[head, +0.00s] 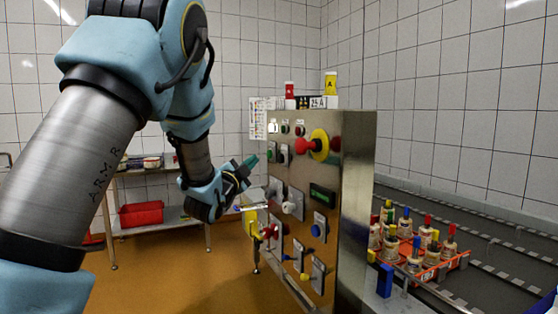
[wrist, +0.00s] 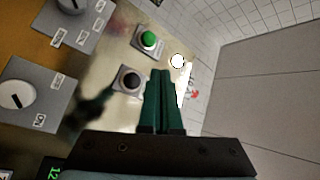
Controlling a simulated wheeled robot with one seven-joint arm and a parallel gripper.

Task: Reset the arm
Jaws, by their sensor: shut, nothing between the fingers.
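My gripper (head: 250,162) is at the left edge of the control panel (head: 345,165) in the head view, in front of its face. Its green fingers are together and empty, and they also show in the wrist view (wrist: 161,75). In the wrist view a black button (wrist: 131,81) and a green button (wrist: 148,39) lie just left of the fingers. A white round lamp or button (wrist: 177,61) is near the fingertips. I cannot tell whether the fingers touch the panel. My arm reaches in from the left of the head view.
The panel carries a red and yellow rotary handle (head: 318,144), a green display (head: 322,195) and several knobs. A shelf with a red bin (head: 141,213) stands behind my arm.

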